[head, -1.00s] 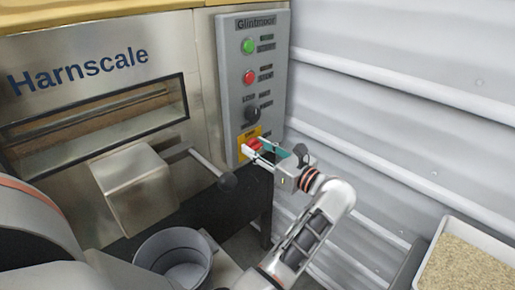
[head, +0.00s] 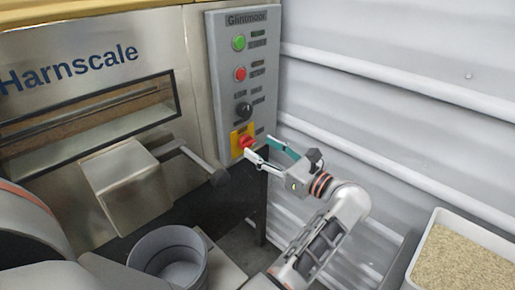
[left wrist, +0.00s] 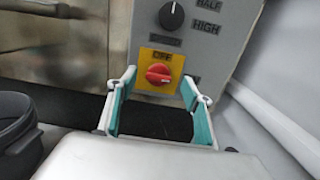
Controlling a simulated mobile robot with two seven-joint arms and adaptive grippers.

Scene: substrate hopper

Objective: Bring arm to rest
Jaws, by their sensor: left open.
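My left gripper (head: 260,147) is open and empty in front of the red rotary knob (head: 246,142) on its yellow plate, low on the grey control panel (head: 221,95). In the left wrist view the red knob (left wrist: 159,74) shows in the gap beyond the two spread fingertips (left wrist: 158,84), and its bar lies roughly level. The word OFF stands above it; lettering at its right is partly hidden by a finger. The fingers seem clear of the knob. My right gripper is not in view.
The panel also carries a green button (head: 238,42), a red button (head: 240,74) and a black dial (head: 243,110). A grey bucket (head: 137,259) stands below, and a tray of grain (head: 418,262) is at right.

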